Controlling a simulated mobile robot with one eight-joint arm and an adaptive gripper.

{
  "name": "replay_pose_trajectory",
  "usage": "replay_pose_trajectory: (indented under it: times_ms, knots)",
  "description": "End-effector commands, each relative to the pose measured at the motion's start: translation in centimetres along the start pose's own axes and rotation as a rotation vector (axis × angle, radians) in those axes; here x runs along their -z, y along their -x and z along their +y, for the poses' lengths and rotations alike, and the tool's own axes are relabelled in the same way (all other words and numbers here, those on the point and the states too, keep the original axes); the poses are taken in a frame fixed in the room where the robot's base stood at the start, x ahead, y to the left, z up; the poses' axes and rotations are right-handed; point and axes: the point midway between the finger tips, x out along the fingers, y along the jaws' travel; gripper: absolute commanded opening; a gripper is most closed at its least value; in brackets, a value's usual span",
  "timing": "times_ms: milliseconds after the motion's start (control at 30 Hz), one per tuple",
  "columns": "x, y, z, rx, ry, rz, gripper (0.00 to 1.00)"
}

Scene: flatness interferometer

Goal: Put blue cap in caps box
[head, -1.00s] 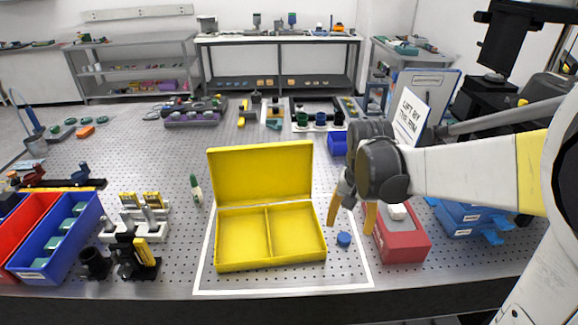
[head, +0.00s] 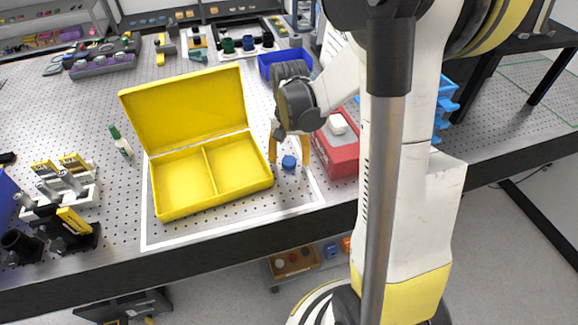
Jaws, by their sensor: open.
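The blue cap (head: 289,162) stands on the perforated table top, just right of the yellow box and left of the red box. The yellow caps box (head: 185,181) has its lid raised at the back, and its two compartments look empty. My gripper (head: 289,160) points down at the blue cap with its orange fingers apart, one on each side of the cap as seen from here. I cannot tell whether the fingers touch the cap.
A red box (head: 338,150) with a white item on top stands close to the right of my gripper. A blue bin (head: 284,61) is behind. A green-tipped bottle (head: 120,141) stands left of the yellow box. White tape (head: 240,226) borders the table's front area.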

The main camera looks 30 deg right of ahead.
Motion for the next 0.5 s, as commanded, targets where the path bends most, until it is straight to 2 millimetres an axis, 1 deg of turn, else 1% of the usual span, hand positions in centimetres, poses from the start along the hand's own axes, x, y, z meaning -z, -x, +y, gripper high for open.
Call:
replay_pose_trajectory:
  times_ms: [33, 100, 300, 367, 400, 433, 500]
  knots:
    - [0.02, -0.99, -0.04, 0.000, 0.000, 0.000, 0.62]
    - [-0.01, -1.41, -0.02, 0.000, 0.000, 0.000, 0.62]
    - [-0.02, -1.28, -0.02, 0.000, 0.000, 0.000, 0.62]
    - [-0.02, -1.27, -0.02, 0.000, 0.000, 0.000, 0.45]
    - [-0.02, -1.27, -0.02, 0.000, 0.000, 0.000, 0.33]
    - [-0.01, -1.26, -0.02, 0.000, 0.000, 0.000, 0.24]
    - [-0.01, -1.26, -0.02, 0.000, 0.000, 0.000, 0.22]
